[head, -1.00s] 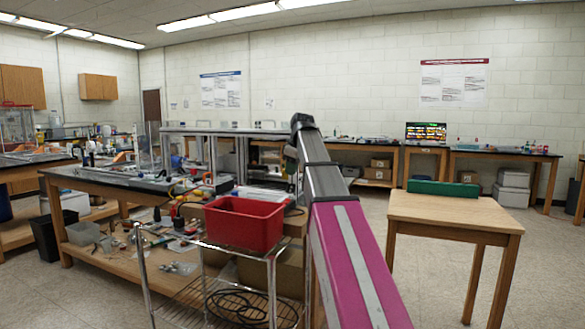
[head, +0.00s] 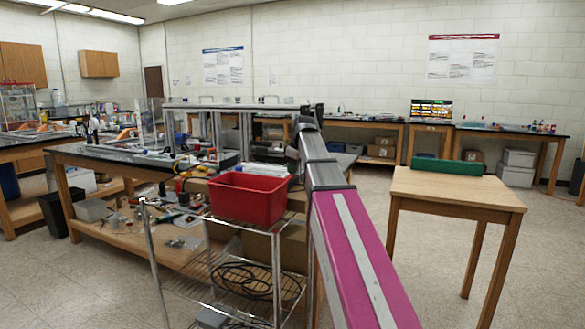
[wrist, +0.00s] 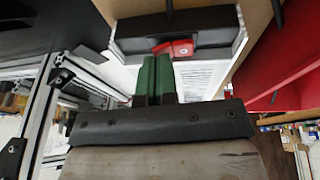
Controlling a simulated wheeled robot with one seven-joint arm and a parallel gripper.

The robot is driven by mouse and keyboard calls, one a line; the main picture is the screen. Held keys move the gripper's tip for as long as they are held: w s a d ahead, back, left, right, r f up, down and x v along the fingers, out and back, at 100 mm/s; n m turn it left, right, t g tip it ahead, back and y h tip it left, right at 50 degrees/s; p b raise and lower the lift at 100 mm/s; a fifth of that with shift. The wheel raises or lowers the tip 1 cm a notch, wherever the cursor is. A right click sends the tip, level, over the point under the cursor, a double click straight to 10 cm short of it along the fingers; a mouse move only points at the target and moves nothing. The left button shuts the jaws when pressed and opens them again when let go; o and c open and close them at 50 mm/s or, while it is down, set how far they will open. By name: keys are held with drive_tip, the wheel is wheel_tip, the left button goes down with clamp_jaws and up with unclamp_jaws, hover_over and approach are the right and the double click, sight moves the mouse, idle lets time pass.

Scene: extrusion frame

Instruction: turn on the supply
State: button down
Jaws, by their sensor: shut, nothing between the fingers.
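In the wrist view, a dark panel in a pale metal housing (wrist: 213,39) sits just beyond my fingertips; it looks like the supply. A red switch or lever (wrist: 181,48) is on its face. My gripper (wrist: 157,62), with green fingers, is shut and empty. Its tips appear just below the red part in the picture; I cannot tell whether they touch. In the head view my arm reaches toward the black bench, and neither the gripper nor the supply can be made out clearly.
A red bin (head: 247,199) stands on a wire cart (head: 278,270) left of my arm; a red wall shows at right in the wrist view. Metal extrusion posts (wrist: 38,115) stand at left there. A wooden table (head: 457,188) is at right, with open floor around it.

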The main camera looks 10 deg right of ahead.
sight(291, 176)
drive_tip(key=shift+w+d+f, duration=0.15)
drive_tip(key=shift+w+f, duration=0.05)
drive_tip(key=shift+f, duration=0.15)
drive_tip(key=shift+s+r, duration=0.1)
drive_tip(key=shift+s, duration=0.1)
drive_tip(key=shift+s+a+r, duration=0.2)
drive_tip(key=shift+s+a, duration=0.25)
drive_tip(key=shift+s, duration=0.05)
drive_tip(key=shift+w+r, duration=0.1)
drive_tip(key=shift+r, duration=0.2)
wheel_tip(291, 176, up, 4)
drive_tip(key=shift+w+r, duration=0.1)
drive_tip(key=d+r, duration=0.3)
drive_tip(key=r, duration=0.5)
drive_tip(key=shift+s+d+r, duration=0.15)
drive_tip(key=shift+s+r, duration=0.15)
